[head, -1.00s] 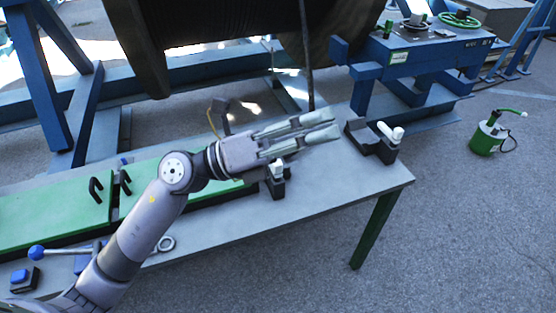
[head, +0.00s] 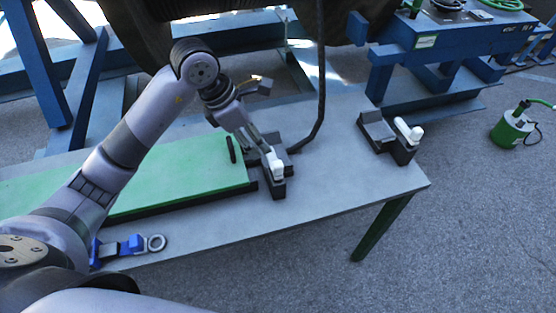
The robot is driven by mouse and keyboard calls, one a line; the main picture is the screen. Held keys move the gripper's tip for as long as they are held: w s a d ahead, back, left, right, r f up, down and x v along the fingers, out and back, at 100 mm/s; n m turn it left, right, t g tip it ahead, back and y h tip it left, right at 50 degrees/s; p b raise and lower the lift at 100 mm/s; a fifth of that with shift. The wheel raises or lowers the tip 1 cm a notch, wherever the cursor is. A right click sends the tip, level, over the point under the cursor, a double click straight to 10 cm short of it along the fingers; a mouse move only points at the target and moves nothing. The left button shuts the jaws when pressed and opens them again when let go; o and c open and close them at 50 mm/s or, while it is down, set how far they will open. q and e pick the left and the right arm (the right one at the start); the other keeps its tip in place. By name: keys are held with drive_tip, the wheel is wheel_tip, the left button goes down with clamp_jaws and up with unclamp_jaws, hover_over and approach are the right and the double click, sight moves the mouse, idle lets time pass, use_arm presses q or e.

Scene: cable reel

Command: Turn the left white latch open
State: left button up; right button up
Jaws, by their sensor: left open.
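The left white latch (head: 276,169) sits on a black clamp block (head: 275,188) on the grey table, by the right end of the green panel. My left gripper (head: 266,151) points down and to the right, with its open fingers just behind and above this latch. I cannot tell whether a fingertip touches it. The fingers hide part of the block's back. A second white latch (head: 409,131) stands on another black block (head: 403,150) near the table's right end. My right gripper is out of view.
A black cable (head: 321,80) hangs down to the table just right of the left latch. The green panel (head: 180,178) has a black handle (head: 231,149). A blue clamp with a ring (head: 130,246) lies at the front edge. Bare table (head: 335,170) lies between the latches.

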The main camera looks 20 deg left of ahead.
sight(277, 163)
use_arm(q)
drive_tip(key=p+x, duration=0.2)
drive_tip(key=x, duration=0.7)
drive_tip(key=shift+w+d+f, duration=0.15)
drive_tip(key=shift+w+f, duration=0.1)
drive_tip(key=x, duration=0.3)
drive_tip(key=shift+f, duration=0.2)
drive_tip(key=shift+w+d+f, duration=0.1)
drive_tip(key=shift+d+f, duration=0.05)
drive_tip(key=shift+f, duration=0.15)
clamp_jaws()
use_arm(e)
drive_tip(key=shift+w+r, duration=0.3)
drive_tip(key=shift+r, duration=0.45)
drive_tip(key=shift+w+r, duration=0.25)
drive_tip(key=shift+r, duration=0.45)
